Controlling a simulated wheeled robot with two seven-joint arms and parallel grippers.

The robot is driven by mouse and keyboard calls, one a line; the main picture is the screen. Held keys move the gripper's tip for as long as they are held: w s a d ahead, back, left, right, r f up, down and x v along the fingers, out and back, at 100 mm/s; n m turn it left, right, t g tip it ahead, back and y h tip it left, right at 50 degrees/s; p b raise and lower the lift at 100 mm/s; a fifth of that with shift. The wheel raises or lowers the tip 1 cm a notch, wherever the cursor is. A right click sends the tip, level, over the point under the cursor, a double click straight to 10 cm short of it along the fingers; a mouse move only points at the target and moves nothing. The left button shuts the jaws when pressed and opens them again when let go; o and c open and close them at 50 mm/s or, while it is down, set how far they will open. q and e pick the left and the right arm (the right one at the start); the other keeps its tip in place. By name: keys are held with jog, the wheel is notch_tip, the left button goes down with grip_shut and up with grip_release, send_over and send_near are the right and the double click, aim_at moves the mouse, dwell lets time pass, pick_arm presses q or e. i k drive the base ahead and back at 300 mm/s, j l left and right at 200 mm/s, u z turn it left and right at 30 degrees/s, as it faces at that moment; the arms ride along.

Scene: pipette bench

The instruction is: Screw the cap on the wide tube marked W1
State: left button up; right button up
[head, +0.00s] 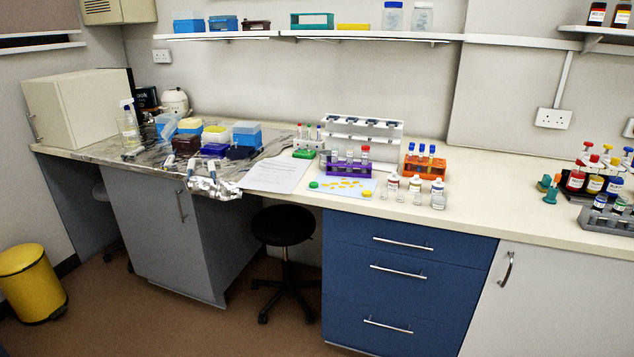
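A purple rack (348,169) stands on the bench right of centre and holds several tubes, one with a red cap (365,149). The marking W1 is too small to read on any tube, so I cannot tell which one it is. A loose green cap (314,184) lies at the left edge of a pale blue mat, and a loose yellow cap (366,194) lies at its right corner. I cannot tell which cap belongs to W1. Neither of my grippers shows in the head view.
An orange rack (425,169) with blue-capped tubes and several small bottles (415,190) stand to the right. A white pipette stand (362,128) is behind. Paper sheets (279,174) and tip boxes lie left. A black stool (284,226) stands before the bench.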

aim_at(334, 148)
jog(key=i+l, duration=0.1)
jog(key=i, duration=0.35)
jog(key=i+l+u, duration=0.1)
jog(key=i, duration=0.4)
jog(key=i+l, duration=0.2)
jog(key=i, duration=0.25)
jog(key=i+l, duration=0.15)
jog(key=i, duration=0.35)
jog(key=u, duration=0.05)
